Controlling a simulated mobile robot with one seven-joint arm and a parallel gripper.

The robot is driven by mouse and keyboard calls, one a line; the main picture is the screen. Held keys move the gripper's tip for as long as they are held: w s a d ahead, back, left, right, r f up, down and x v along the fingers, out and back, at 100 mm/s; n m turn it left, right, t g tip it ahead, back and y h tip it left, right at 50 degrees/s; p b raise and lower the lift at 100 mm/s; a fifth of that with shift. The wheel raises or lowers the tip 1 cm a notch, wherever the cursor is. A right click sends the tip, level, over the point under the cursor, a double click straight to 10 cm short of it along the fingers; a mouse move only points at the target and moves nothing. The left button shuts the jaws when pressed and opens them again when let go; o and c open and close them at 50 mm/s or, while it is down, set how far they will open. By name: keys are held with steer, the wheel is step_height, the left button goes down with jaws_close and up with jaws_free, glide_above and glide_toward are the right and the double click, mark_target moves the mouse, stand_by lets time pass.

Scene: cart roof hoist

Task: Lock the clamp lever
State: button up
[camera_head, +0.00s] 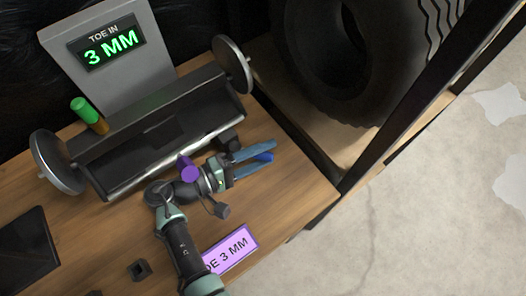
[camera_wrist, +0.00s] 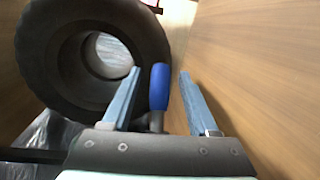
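The clamp lever shows as a blue rounded handle on a thin grey stem (camera_wrist: 159,88) in the wrist view. It stands between the two fingers of my gripper (camera_wrist: 160,74), with a visible gap to each side, nearer the left finger. In the head view my gripper (camera_head: 273,150) is at the right end of the dark gauge bar, fingers pointing right. A darker blue bit of the lever (camera_head: 264,157) shows by the fingertips. The gripper is open and holds nothing. The lever's base and clamp are hidden behind the gripper.
A grey stand's display (camera_head: 107,46) reads "TOE IN 3 MM". The dark bar (camera_head: 155,140) has round discs at its ends, with a green knob (camera_head: 84,110) and a purple knob (camera_head: 187,168) near it. A purple card (camera_head: 230,249) lies on the wooden bench. A tyre (camera_head: 340,60) stands beyond.

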stand_by(0.4)
steer(key=v, duration=1.3)
